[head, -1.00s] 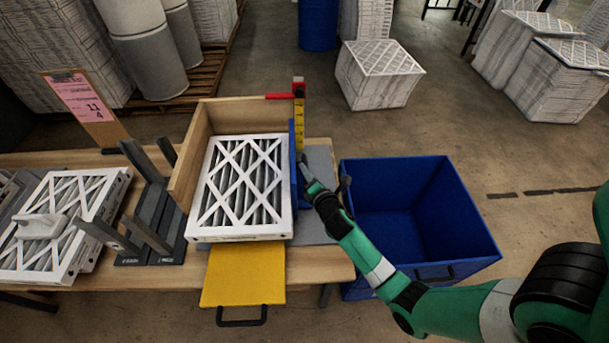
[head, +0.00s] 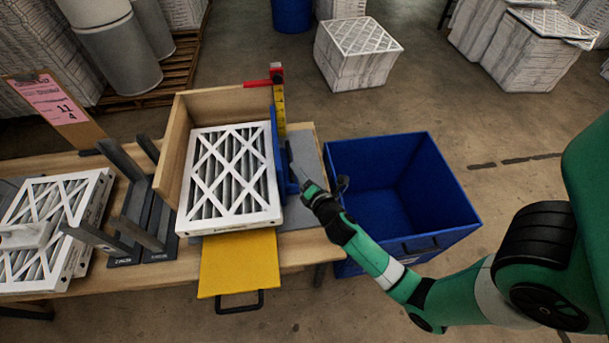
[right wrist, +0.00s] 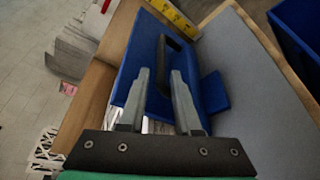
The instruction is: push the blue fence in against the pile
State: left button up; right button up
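The blue fence (head: 277,150) stands upright along the right side of the pile of white pleated filters (head: 230,170). From this angle I cannot tell whether fence and pile touch. In the right wrist view the fence (right wrist: 138,78) is a blue panel with a dark handle (right wrist: 178,40). My right gripper (head: 291,160) is at the fence's right side. In the right wrist view its two grey fingers (right wrist: 160,75) stand apart, in front of the fence by the handle. Contact with the handle is unclear. My left gripper is not in view.
A wooden box wall (head: 172,150) bounds the pile at left and back. A yellow board (head: 240,262) projects in front. A yellow measure (head: 280,108) with a red pointer stands behind the fence. An open blue bin (head: 400,190) is at the right. Grey posts (head: 130,225) stand left.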

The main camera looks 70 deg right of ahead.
jog(key=v, duration=0.4)
jog(key=shift+s+r, duration=0.1)
jog(key=shift+s, duration=0.05)
jog(key=w+a+r+m+t+y, duration=0.1)
jog(key=w+a+r+m+t, duration=0.3)
jog(key=r, duration=0.7)
jog(key=w+a+r+m+t+y, duration=0.1)
jog(key=w+a+r+m+t, duration=0.15)
jog(key=w+r, duration=0.55)
jog(key=w+a+r+m+t, duration=0.2)
jog(key=a+r+m, duration=0.15)
jog(key=r, duration=0.95)
jog(key=s+a+r+m+t+y, duration=0.25)
jog(key=a+r+y, duration=0.2)
jog(key=r, duration=0.45)
jog(key=s+a+r+m+t+y, duration=0.1)
jog(key=s+a+r+t+y, duration=0.2)
jog(key=a+r, duration=0.45)
jog(key=s+a+r+m+t+y, duration=0.1)
jog(key=s+a+r+t+y, duration=0.2)
jog(key=r, duration=0.7)
notch_tip(320, 180, up, 24)
jog(key=p, duration=2.4)
jog(key=shift+w+d+f+g+p, duration=0.2)
jog(key=shift+w+d+g+p, duration=0.1)
jog(key=shift+g+p, duration=0.1)
